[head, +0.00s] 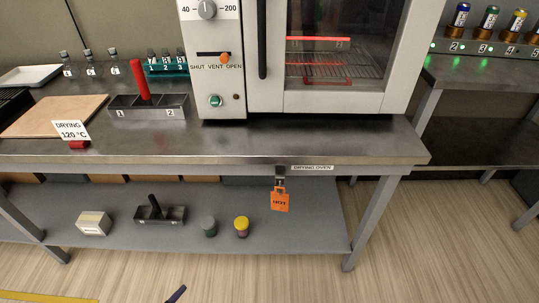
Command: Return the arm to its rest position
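The steel workbench (300,150) stands in front of me. On it is the drying oven (345,60), with its glass door closed and a red glow inside over a wire rack.
A two-slot holder (178,108) with a red handle, a board (55,116), a "DRYING 120 °C" sign (70,130) and several bottles stand on the bench. An orange tag (280,200) hangs at its front edge. The lower shelf (290,225) holds small items. The floor in front looks clear.

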